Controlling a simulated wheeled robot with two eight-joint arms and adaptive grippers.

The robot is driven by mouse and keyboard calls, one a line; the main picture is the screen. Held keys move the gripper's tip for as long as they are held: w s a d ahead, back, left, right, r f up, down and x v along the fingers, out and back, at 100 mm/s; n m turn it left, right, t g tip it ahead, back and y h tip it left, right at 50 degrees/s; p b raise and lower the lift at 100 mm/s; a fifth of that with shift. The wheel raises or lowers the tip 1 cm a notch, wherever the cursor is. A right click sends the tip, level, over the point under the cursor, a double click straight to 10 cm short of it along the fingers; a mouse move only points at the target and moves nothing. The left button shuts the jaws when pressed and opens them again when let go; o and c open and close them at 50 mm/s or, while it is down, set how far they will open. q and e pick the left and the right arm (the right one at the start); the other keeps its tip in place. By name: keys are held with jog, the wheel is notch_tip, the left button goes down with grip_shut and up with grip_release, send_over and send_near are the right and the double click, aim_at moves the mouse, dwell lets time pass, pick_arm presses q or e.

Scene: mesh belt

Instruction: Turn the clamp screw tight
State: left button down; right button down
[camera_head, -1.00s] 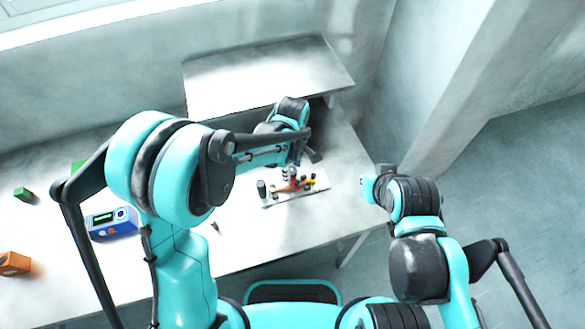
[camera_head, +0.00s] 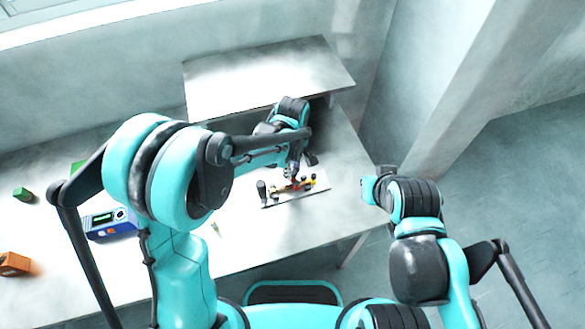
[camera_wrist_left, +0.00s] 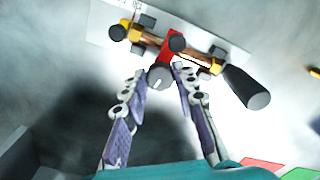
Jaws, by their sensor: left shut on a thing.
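The clamp has a red block (camera_wrist_left: 175,45) on a brown bar, with yellow pieces and dark knobs, on a pale plate (camera_wrist_left: 105,24). In the head view the red part (camera_head: 296,184) shows small on the plate (camera_head: 312,190). The clamp screw's round grey knob (camera_wrist_left: 160,78) faces the left wrist camera, in front of the red block. My left gripper (camera_wrist_left: 160,80) is shut on the knob, one finger on each side. In the head view this gripper (camera_head: 296,170) is over the plate. My right gripper (camera_head: 372,188) is off the table's right edge; its fingers cannot be made out.
A black handle (camera_wrist_left: 246,88) sticks out beside the clamp. A raised shelf (camera_head: 265,75) stands behind. The table's front right is clear.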

pick_arm(q)
jog(key=m, duration=0.3)
jog(key=shift+m, duration=0.3)
jog(key=m+b, duration=0.1)
jog(key=m, duration=0.2)
jog(key=shift+m, duration=0.3)
jog(key=m, duration=0.3)
jog(key=shift+m, duration=0.3)
jog(key=m, duration=0.4)
jog(key=shift+b, duration=0.35)
jog(key=m, duration=0.8)
jog(key=shift+a+m, duration=0.1)
jog(key=shift+m, duration=0.2)
jog(key=m, duration=0.3)
jog(key=shift+m+b, duration=0.3)
jog(key=shift+m, duration=1.9)
